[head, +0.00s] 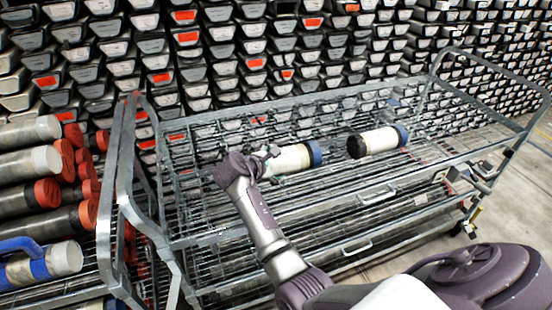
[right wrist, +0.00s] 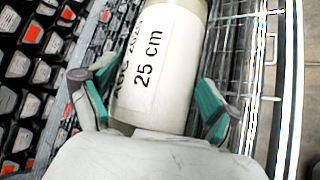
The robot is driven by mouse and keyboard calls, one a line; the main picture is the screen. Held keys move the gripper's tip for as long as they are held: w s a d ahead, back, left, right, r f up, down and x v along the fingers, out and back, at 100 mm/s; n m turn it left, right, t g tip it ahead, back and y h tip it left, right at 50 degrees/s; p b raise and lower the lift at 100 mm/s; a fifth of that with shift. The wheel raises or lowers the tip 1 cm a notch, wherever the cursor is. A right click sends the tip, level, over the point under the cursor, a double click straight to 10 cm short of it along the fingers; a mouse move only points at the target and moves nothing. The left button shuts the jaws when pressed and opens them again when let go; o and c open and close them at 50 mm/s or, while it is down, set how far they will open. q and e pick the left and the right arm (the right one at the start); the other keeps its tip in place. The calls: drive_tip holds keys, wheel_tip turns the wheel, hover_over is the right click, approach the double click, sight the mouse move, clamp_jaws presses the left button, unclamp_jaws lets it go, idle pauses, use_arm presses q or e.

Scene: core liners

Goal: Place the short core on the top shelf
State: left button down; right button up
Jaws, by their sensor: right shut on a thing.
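The short core (head: 293,158), a pale cylinder with a blue cap at its right end, is at the top shelf of the wire cart (head: 340,101). My right gripper (head: 268,153) is shut on its left end, which is partly hidden. In the right wrist view the core (right wrist: 160,60) carries a white "25 cm" label and lies between the green-padded fingers of the gripper (right wrist: 152,100). I cannot tell whether it touches the shelf's mesh. A second pale core (head: 380,141), black at its left end and blue-capped at its right, lies on the top shelf, apart to the right. My left gripper is not in view.
A rack (head: 106,200) of long cores with red caps (head: 48,191) stands at the left. Raised rails and end handles (head: 498,77) bound the cart. Core trays (head: 150,45) fill the back. The top shelf's near part is bare.

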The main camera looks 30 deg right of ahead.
drive_tip(key=shift+w+f, duration=0.15)
drive_tip(key=shift+f, duration=0.65)
drive_tip(key=o, duration=1.6)
drive_tip(key=shift+s+f, duration=0.2)
drive_tip(key=shift+f, duration=0.05)
drive_tip(key=shift+c, duration=0.2)
